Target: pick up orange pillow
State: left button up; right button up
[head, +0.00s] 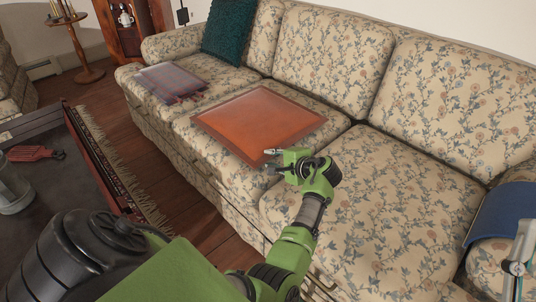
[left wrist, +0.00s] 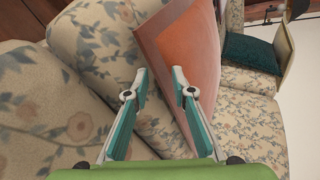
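The orange pillow (head: 258,122) is a flat square with a darker border, lying on the middle seat of the floral sofa. My left gripper (head: 271,158) is at its near right corner in the head view. In the left wrist view the left gripper (left wrist: 160,76) is open, its two fingers apart. The border of the orange pillow (left wrist: 205,55) runs through the gap between the fingertips and behind the right finger. I cannot tell whether a finger touches it. A pale jointed part at the right edge seems to be my right gripper (head: 519,266), mostly cut off.
The sofa (head: 410,190) has free seat to the right of the pillow. A plaid pillow (head: 170,82) and a teal pillow (head: 229,30) are at its left end, a blue item (head: 508,218) at its right. A dark table (head: 85,180) stands at left.

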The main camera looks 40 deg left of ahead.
pick_arm(q)
jog(key=shift+a+f, duration=0.1)
jog(key=shift+a, duration=0.15)
pick_arm(e)
jog(key=shift+s+a+r+t, duration=0.2)
jog(key=shift+s+r+t, duration=0.3)
jog(key=shift+s+r, duration=0.3)
pick_arm(q)
grip_shut()
pick_arm(e)
jog(key=shift+w+y, duration=0.1)
jog(key=shift+y, duration=0.3)
